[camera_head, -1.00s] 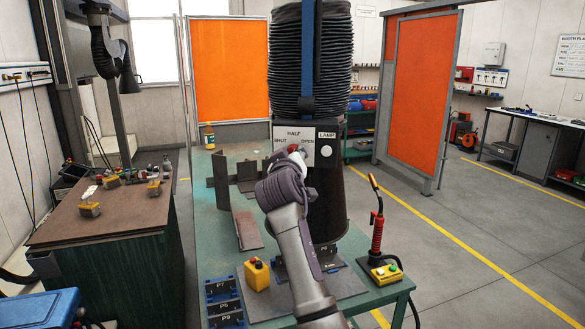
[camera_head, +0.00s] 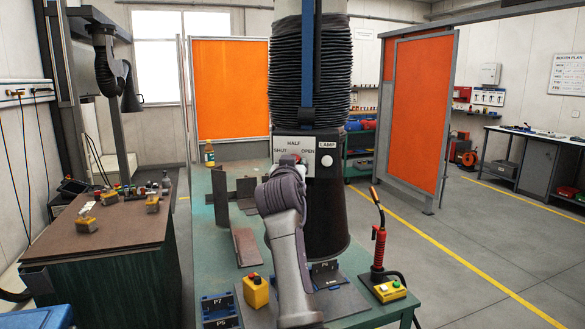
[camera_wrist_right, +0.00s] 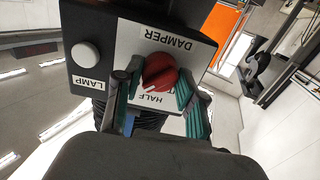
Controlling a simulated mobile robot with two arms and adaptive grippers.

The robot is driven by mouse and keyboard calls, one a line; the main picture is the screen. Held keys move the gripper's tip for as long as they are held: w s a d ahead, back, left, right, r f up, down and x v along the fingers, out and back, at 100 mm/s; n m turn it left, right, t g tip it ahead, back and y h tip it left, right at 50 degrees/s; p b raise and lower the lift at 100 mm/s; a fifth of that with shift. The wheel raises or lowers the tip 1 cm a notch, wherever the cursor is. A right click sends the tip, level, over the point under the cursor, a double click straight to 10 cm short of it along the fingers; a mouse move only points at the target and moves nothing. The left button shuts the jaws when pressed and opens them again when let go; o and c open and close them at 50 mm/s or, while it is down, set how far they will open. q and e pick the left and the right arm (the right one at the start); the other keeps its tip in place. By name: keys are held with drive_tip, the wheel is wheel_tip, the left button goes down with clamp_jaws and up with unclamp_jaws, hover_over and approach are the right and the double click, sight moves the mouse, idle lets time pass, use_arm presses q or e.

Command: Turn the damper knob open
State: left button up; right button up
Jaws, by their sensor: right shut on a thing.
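The damper knob (camera_wrist_right: 160,70) is round and red with a white pointer line. In the right wrist view, which is upside down, the line points roughly at the HALF label (camera_wrist_right: 152,99). The knob sits on a pale label plate on a dark control box (camera_head: 324,186) at the base of the black bellows hood. My right gripper (camera_wrist_right: 155,92) is shut on the knob, one finger on each side. In the head view the right gripper (camera_head: 290,166) hides most of the knob. The fingers partly cover SHUT and hide OPEN in the wrist view. My left gripper is out of view.
A white LAMP button (camera_head: 327,160) is right of the knob on the same box. Below, the green table (camera_head: 205,260) carries metal plates, a yellow box with a red button (camera_head: 256,291) and a red torch (camera_head: 379,245). An orange screen (camera_head: 418,115) stands at right.

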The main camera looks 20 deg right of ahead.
drive_tip(key=shift+f, duration=0.1)
drive_tip(key=o, duration=1.1)
drive_tip(key=shift+o, duration=0.2)
wheel_tip(320, 180, up, 10)
